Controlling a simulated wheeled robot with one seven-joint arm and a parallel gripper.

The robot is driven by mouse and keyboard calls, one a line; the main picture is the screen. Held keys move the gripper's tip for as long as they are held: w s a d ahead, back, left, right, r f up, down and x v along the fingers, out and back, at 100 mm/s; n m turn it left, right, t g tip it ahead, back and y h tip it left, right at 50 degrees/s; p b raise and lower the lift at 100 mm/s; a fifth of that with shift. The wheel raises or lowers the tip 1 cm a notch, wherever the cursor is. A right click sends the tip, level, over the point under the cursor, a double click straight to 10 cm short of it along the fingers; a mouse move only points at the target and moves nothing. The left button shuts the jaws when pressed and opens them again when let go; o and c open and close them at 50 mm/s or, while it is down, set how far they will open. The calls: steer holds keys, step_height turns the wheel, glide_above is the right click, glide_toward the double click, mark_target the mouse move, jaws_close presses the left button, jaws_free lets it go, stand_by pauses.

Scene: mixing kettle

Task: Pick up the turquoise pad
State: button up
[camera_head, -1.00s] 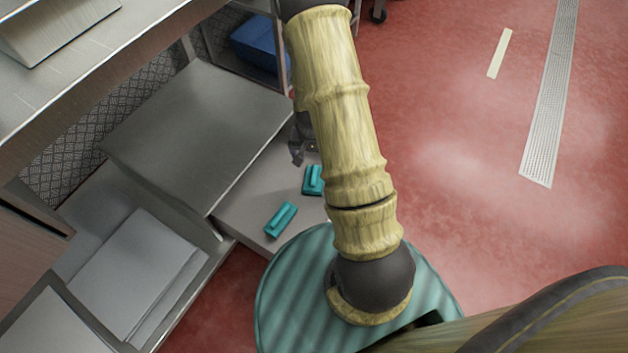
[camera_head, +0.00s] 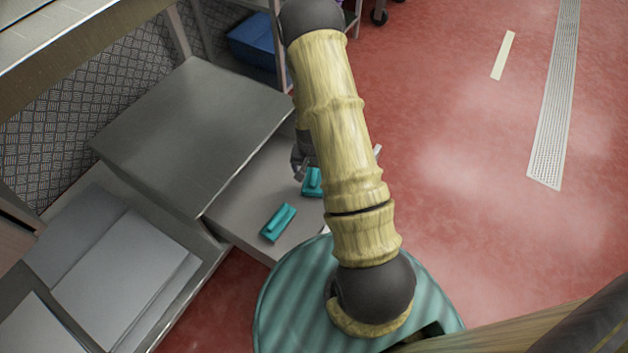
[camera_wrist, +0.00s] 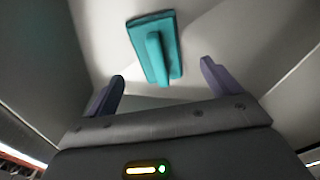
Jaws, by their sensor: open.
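Two turquoise pads with raised ridge handles lie on the grey low shelf in the head view. The near pad (camera_head: 279,222) is fully visible. The far pad (camera_head: 312,182) is partly hidden behind my arm. My gripper (camera_head: 299,163) is mostly hidden by my arm, with a dark finger showing just beyond the far pad. In the wrist view, my gripper (camera_wrist: 162,70) is open and empty, its two fingers spread wide. One turquoise pad (camera_wrist: 155,47) lies ahead of them, its handle pointing toward the gap between the fingers. I see no contact with it.
A raised steel surface (camera_head: 190,135) stands left of the pads, above their shelf (camera_head: 240,208). A blue bin (camera_head: 252,45) sits on a rack at the back. Open red floor (camera_head: 450,200) lies to the right.

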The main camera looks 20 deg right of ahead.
mark_target(314, 175)
steer(key=shift+w+d+f+b, duration=0.1)
steer(key=shift+d+f+b, duration=0.05)
steer(key=shift+f+b, duration=1.1)
steer(key=shift+w+d+f+b, duration=0.1)
steer(key=shift+f+b, duration=0.95)
steer(key=shift+f, duration=0.35)
steer(key=shift+r, duration=0.1)
steer(key=shift+c, duration=0.4)
steer(key=c, duration=1.1)
steer(key=shift+o, duration=0.2)
step_height(314, 175, up, 10)
steer(key=p, duration=0.6)
steer(key=shift+p, duration=0.35)
